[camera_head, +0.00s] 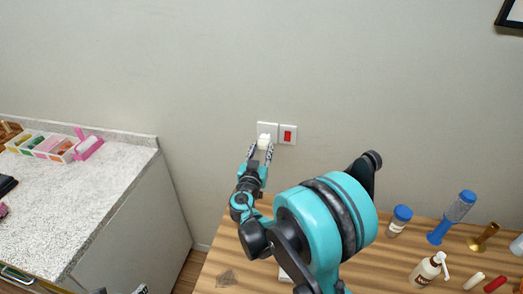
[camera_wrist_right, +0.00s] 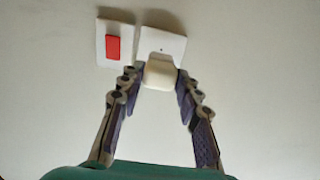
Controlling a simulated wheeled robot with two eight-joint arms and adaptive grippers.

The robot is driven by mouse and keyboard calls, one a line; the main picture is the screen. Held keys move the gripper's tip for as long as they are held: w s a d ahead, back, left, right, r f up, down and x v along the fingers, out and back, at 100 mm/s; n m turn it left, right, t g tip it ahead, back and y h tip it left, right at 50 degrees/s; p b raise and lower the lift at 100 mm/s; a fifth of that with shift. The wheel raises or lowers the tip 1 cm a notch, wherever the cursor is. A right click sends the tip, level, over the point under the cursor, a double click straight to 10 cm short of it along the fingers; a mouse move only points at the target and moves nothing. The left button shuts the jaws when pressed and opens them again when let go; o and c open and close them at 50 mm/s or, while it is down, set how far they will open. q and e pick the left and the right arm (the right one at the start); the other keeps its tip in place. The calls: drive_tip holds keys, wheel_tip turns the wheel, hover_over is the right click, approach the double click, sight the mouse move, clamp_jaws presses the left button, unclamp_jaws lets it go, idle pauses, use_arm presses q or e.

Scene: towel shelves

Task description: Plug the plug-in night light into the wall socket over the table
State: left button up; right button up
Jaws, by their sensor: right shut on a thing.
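The white night light (camera_head: 264,141) is held between the fingertips of my right gripper (camera_head: 261,150). It also shows in the right wrist view as a rounded cream block (camera_wrist_right: 160,75) between the two fingers (camera_wrist_right: 160,85). The wall socket (camera_head: 267,127) is a white square plate right at the night light, partly covered by it; it also shows in the right wrist view (camera_wrist_right: 163,43). The night light overlaps one edge of the plate there. Its prongs are hidden, and I cannot tell whether it touches the socket. Only tips of my left gripper (camera_head: 121,291) show at the bottom edge.
A white plate with a red switch (camera_head: 288,134) is beside the socket. The wooden table (camera_head: 225,262) below holds a blue-capped jar (camera_head: 399,220), a blue bottle (camera_head: 453,217), a brass item (camera_head: 483,237) and a pump bottle (camera_head: 428,270) at right. A speckled counter (camera_head: 75,200) stands left.

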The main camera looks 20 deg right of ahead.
drive_tip(key=shift+x, duration=1)
drive_tip(key=o, duration=1.2)
drive_tip(key=v, duration=1.2)
